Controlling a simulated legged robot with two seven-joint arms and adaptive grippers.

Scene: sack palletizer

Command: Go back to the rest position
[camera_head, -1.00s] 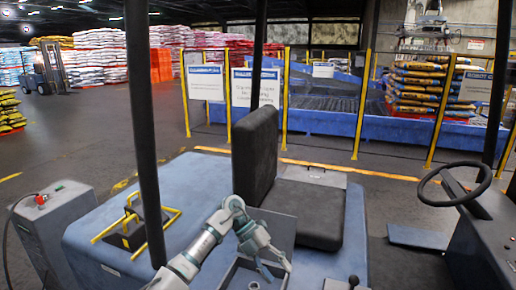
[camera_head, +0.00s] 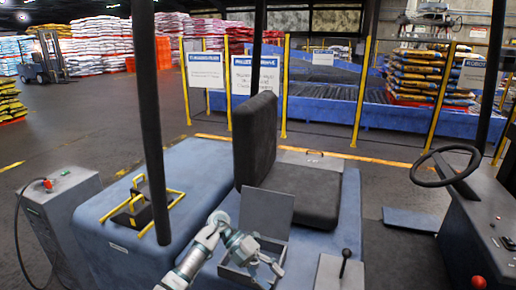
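My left arm comes in from the bottom, left of centre. Its gripper (camera_head: 268,271) is over the open grey box (camera_head: 236,274) beside the seat, with its fingers small but apparently spread and nothing seen between them. The box's lid (camera_head: 267,212) stands raised behind the gripper. The inside of the box is partly hidden by my gripper. My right gripper is not in view.
The vehicle's black seat (camera_head: 300,190) is behind the box. A lever (camera_head: 345,262) stands to its right, and a steering wheel (camera_head: 445,168) farther right. A dark post (camera_head: 150,120) and yellow-railed blue housing (camera_head: 185,165) are at left.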

